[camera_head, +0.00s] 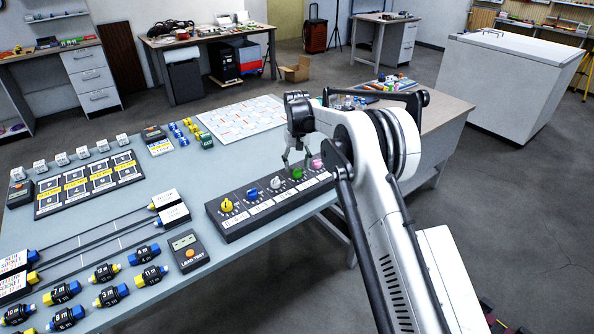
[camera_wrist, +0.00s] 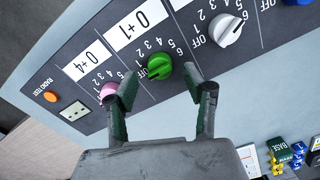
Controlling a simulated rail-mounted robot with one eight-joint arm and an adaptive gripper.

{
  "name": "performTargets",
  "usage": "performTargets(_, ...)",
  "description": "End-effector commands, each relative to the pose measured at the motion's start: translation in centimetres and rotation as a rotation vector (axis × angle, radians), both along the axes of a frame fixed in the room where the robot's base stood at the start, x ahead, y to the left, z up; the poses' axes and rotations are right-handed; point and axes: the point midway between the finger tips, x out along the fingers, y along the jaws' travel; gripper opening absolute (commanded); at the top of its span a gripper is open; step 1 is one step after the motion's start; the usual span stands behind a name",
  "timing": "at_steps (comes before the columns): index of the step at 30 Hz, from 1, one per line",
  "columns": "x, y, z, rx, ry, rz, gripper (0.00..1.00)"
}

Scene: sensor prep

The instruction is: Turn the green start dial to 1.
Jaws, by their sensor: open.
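The green start dial (camera_head: 297,174) is on the black control panel (camera_head: 236,232), between a white dial (camera_head: 275,183) and a pink dial (camera_head: 316,164). In the wrist view, the green dial (camera_wrist: 159,67) has printed numbers and OFF around it and a "0+1" label beside it. I cannot clearly tell which mark its pointer faces. My gripper (camera_head: 296,160) is above the green dial. In the wrist view, my gripper (camera_wrist: 160,80) is open, with one finger by the pink dial (camera_wrist: 109,91) and the other right of the green dial. Contact is not visible.
A yellow dial (camera_head: 227,205) and a blue dial (camera_head: 252,194) are further left on the panel. A leak test box (camera_head: 188,252) stands left of the panel. A patterned sheet (camera_head: 240,115) and small coloured blocks lie behind it. An orange button (camera_wrist: 51,97) shows near the panel's end.

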Motion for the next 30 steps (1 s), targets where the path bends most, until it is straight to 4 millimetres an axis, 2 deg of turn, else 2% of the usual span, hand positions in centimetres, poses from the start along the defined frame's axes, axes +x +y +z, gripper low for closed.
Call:
performTargets(3,0.0,0.0,-1.5,0.0,0.0,0.0,0.47)
performTargets(7,0.0,0.0,-2.5,0.0,0.0,0.0,0.47)
performTargets(18,0.0,0.0,-3.0,0.0,0.0,0.0,0.47)
performTargets(28,0.0,0.0,-3.0,0.0,0.0,0.0,0.03)
performTargets(30,0.0,0.0,-3.0,0.0,0.0,-0.001,0.02)
